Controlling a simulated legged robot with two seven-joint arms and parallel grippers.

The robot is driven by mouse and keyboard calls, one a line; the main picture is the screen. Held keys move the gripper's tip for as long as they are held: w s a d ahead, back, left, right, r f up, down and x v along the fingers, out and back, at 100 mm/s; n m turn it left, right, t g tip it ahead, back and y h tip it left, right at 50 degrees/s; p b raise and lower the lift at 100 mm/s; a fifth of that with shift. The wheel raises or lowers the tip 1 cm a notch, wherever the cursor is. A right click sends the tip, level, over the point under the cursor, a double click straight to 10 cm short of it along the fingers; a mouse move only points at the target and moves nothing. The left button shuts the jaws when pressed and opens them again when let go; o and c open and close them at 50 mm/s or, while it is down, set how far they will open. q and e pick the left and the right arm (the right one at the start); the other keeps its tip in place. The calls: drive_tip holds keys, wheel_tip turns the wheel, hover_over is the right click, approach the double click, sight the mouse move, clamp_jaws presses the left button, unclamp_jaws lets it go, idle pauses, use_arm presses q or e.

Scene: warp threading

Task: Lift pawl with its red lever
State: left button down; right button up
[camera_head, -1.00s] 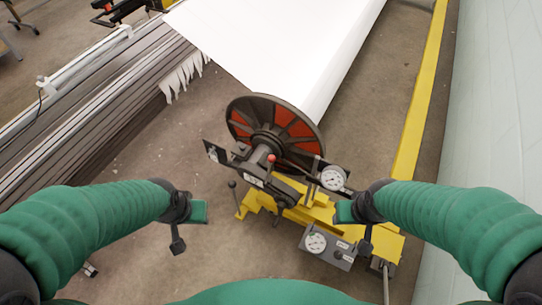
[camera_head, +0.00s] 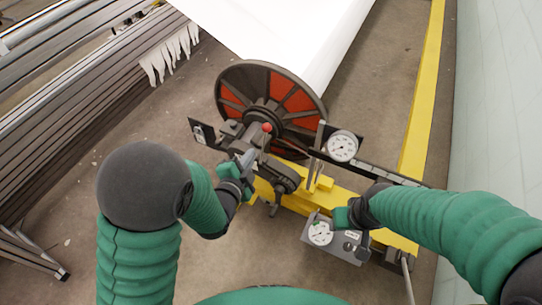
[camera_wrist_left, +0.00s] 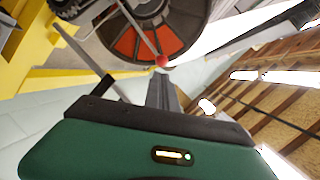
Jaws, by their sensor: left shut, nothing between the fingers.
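The red lever's round knob (camera_head: 267,127) sits in front of the hub of the large dark beam flange with red panels (camera_head: 298,97). The knob also shows in the left wrist view (camera_wrist_left: 162,61), just beyond the fingertips, with a thin rod running up from it. My left gripper (camera_head: 249,157) is shut and empty, just below and left of the knob; its grey fingers (camera_wrist_left: 162,92) point towards it. I see no clear contact. The pawl itself I cannot make out among the dark parts. My right gripper (camera_head: 338,217) is by the gauge box; its fingers are not clear.
A dial gauge (camera_head: 342,147) stands right of the flange. A grey box with a gauge (camera_head: 336,238) is below it, near the yellow stand (camera_head: 322,192). White sheet (camera_head: 285,35) runs back from the flange.

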use_arm(q)
drive_tip(key=d+f+m+t+h+b, duration=0.1)
drive_tip(key=d+m+h+b, duration=0.1)
drive_tip(key=d+m, duration=0.1)
drive_tip(key=s+d+f+m+t+h+b, duration=0.1)
drive_tip(key=d+m, duration=0.1)
drive_tip(key=shift+d+f+t, duration=0.1)
drive_tip(key=shift+f+t, duration=0.2)
drive_tip(key=shift+f, duration=0.05)
use_arm(e)
drive_tip(key=s+x, duration=0.1)
drive_tip(key=x, duration=0.5)
drive_tip(key=shift+s, duration=0.15)
use_arm(q)
drive_tip(key=shift+w+b, duration=0.15)
drive_tip(key=shift+b, duration=0.15)
use_arm(e)
drive_tip(key=shift+f, duration=0.2)
use_arm(q)
drive_tip(key=w+d+b, duration=0.1)
drive_tip(key=w+b, duration=0.2)
drive_tip(key=w, duration=0.8)
drive_tip(key=shift+w+f+b, duration=0.2)
drive_tip(key=shift+f+b, duration=0.15)
drive_tip(key=shift+f, duration=0.1)
use_arm(e)
drive_tip(key=x, duration=0.3)
drive_tip(key=shift+s+f, duration=0.35)
drive_tip(key=shift+f, duration=0.05)
